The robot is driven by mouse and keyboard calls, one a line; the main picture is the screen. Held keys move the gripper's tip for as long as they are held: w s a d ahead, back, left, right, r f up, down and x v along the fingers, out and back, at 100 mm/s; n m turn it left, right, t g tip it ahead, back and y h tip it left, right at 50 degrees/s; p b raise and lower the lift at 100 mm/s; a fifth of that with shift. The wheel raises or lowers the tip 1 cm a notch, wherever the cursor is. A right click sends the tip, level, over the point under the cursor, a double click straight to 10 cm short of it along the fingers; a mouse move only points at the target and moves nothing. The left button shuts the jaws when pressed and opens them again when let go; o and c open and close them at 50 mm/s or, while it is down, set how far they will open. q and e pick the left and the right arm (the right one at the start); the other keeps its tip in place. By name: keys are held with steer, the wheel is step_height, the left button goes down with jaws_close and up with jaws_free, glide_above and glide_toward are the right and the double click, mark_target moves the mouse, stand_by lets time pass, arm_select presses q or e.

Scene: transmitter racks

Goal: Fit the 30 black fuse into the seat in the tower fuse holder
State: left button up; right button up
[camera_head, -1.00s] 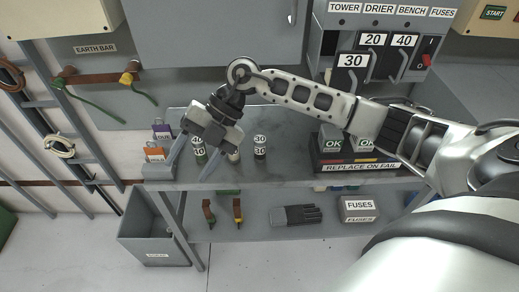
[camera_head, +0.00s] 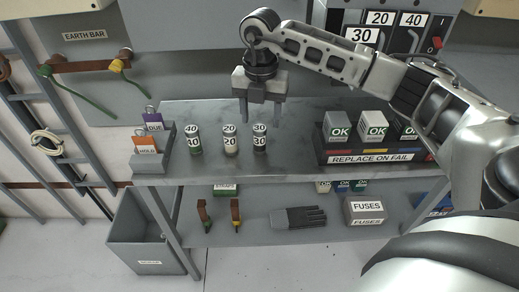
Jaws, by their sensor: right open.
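The 30 black fuse (camera_head: 260,138) stands upright on the grey bench top, the rightmost of three fuses in a row. Its label reads 30 and its body is dark. My right gripper (camera_head: 260,120) points down with its two fingers apart, empty, just behind and above the 30 fuse. The tower fuse holder, labelled 30 (camera_head: 361,37), is on the cabinet at the upper right, and my right arm covers much of it. Its seat is hidden. My left gripper is out of view.
The 20 fuse (camera_head: 230,141) and the green-banded 40 fuse (camera_head: 194,140) stand left of the 30 fuse. A rack of OK blocks (camera_head: 376,158) stands right on the bench. A holder with DUE and HOLD tags (camera_head: 166,158) stands left. The 20 and 40 holders are beside the tower holder.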

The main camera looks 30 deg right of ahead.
mark_target(260, 127)
step_height(260, 127, down, 6)
steer(key=b, duration=0.4)
steer(key=shift+a+r, duration=0.15)
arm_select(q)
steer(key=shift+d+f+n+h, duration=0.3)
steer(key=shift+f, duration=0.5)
arm_select(e)
steer(key=shift+r, duration=0.1)
steer(key=c, duration=1.1)
